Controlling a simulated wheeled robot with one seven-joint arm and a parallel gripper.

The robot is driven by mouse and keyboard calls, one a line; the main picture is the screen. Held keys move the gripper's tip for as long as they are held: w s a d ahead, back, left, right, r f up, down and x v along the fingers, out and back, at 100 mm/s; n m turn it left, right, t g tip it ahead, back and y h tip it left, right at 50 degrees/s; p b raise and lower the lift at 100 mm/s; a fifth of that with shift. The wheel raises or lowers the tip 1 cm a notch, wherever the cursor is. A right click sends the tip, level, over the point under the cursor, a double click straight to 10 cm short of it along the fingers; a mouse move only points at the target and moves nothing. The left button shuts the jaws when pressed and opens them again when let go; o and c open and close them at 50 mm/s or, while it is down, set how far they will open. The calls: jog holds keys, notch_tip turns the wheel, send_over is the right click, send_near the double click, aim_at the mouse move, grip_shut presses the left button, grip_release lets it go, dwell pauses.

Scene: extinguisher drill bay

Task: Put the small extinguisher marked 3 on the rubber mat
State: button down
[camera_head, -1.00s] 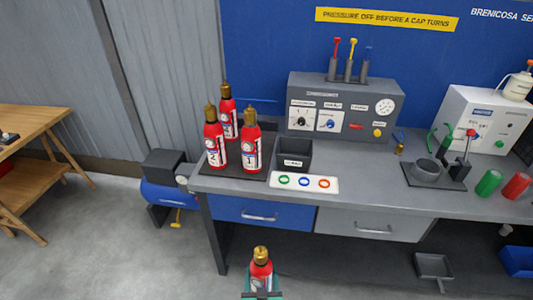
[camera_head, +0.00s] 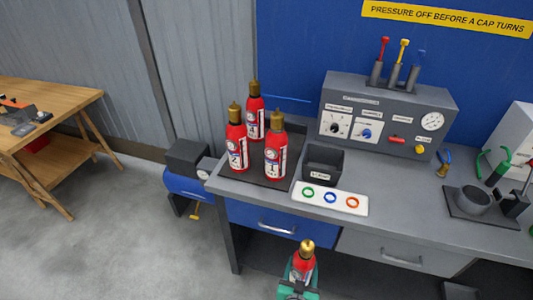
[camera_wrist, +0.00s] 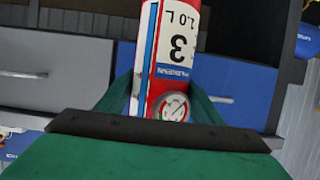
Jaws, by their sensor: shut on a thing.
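A small red extinguisher with a brass top (camera_head: 304,262) is held upright in my gripper (camera_head: 298,288), low in front of the bench. The wrist view shows its white label with an upside-down 3 (camera_wrist: 178,45) between the green fingers, above a pressure gauge. A dark mat (camera_head: 252,178) lies on the bench's left end, up and left of my gripper. Three red extinguishers stand on it: one marked 2 (camera_head: 236,145), one at front right (camera_head: 275,150) and one behind (camera_head: 254,112). The last two numbers are hard to read in this view.
A grey bin (camera_head: 323,165) and a white panel with coloured rings (camera_head: 330,198) sit right of the mat. A grey control box (camera_head: 385,115) stands behind. The bench's front edge and drawers (camera_head: 262,218) lie beyond my gripper. A wooden table (camera_head: 55,120) is far left.

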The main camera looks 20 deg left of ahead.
jog(key=shift+w+d+r, duration=0.15)
jog(key=shift+r, duration=0.25)
